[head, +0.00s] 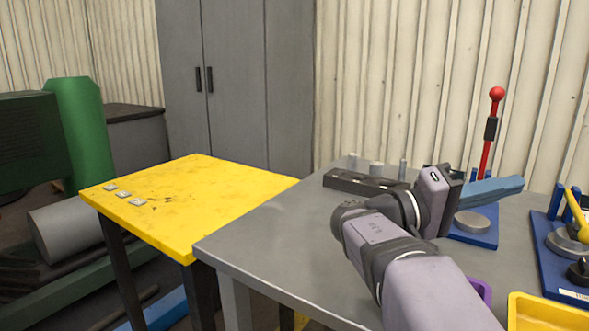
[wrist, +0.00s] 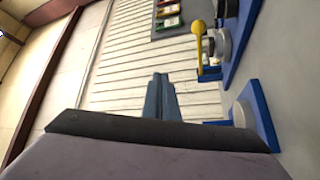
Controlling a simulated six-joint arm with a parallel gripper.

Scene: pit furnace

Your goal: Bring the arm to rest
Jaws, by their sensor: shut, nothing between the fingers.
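My arm reaches over the grey workbench (head: 270,245) from the front right in the head view. My gripper (head: 519,183) points to the right, with its blue fingers together and nothing between them. It is above a blue base plate with a round grey disc (head: 472,222), apart from it as far as I can tell. In the wrist view my gripper (wrist: 160,80) also shows shut, pointing toward the ribbed wall.
A press with a red lever (head: 490,135) stands behind my gripper. A yellow-handled fixture (head: 575,225) and a yellow bin (head: 545,312) are at the right. A dark rack (head: 365,186) stands behind my arm. A yellow table (head: 190,205) with small metal pieces is at left.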

